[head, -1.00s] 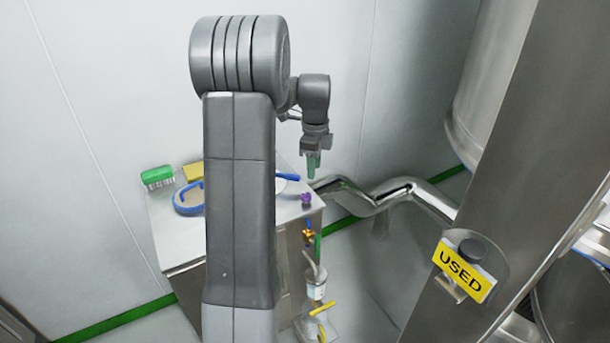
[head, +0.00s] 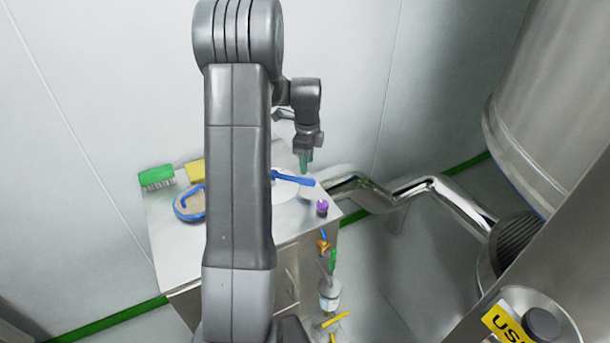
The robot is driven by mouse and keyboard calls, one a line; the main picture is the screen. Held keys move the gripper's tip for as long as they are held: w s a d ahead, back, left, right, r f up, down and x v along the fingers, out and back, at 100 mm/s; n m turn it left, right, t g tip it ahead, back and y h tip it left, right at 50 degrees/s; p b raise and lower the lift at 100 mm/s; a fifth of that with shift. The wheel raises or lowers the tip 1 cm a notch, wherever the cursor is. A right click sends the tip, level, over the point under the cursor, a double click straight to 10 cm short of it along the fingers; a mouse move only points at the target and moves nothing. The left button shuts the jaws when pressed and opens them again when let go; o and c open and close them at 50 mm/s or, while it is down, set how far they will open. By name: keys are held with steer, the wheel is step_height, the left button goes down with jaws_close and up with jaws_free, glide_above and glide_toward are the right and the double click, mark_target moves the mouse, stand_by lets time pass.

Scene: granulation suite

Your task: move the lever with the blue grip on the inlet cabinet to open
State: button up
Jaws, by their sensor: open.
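The steel cabinet (head: 172,255) stands against the wall, partly hidden behind my arm. On its right side is a small brass valve (head: 323,246) with a short blue grip (head: 323,236), seen very small; its exact lever position cannot be told. A green lever grip (head: 333,260) is just below it. My gripper (head: 306,162) hangs fingers-down above the cabinet's back right part, apart from the blue grip and higher than it. It is open with nothing visible between its fingers.
On the cabinet top are a green brush (head: 156,177), a yellow block (head: 195,170), a blue-rimmed item (head: 186,205), a long blue handle (head: 295,178) and a purple knob (head: 322,207). A bottle (head: 329,296) is below the valve. Bent steel pipe (head: 440,190) runs behind right.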

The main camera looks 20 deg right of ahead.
mark_target(307, 180)
step_height(307, 180, down, 6)
steer(key=shift+f, duration=0.15)
steer(key=shift+c, duration=0.2)
jaws_close()
